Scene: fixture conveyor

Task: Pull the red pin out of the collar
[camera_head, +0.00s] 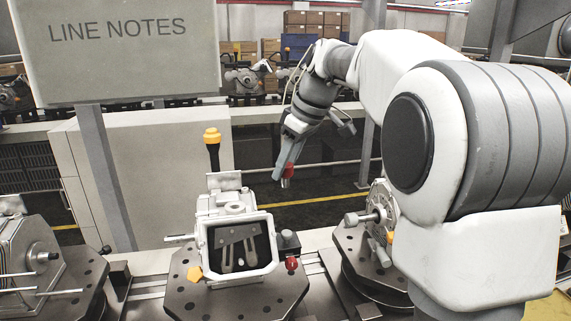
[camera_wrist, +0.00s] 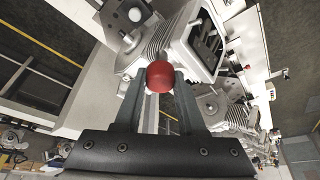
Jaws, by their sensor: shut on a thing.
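My gripper (camera_head: 285,178) is raised above and to the right of the middle fixture (camera_head: 228,208) in the head view. It is shut on the red pin (camera_head: 289,171), whose red head is at the fingertips and whose short metallic end points down. The pin is in the air, apart from the fixture. In the wrist view the red head of the pin (camera_wrist: 160,76) sits between the two fingertips of my gripper (camera_wrist: 159,88). The pin's shaft is hidden there. A ring-shaped part (camera_head: 235,207) lies on top of the fixture; I cannot tell whether it is the collar.
A yellow-topped black handle (camera_head: 212,140) stands up behind the fixture. Another red knob (camera_head: 291,263) is at its lower right. More fixtures stand left (camera_head: 35,255) and right (camera_head: 375,215) on the conveyor. A "LINE NOTES" board (camera_head: 120,70) stands at upper left.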

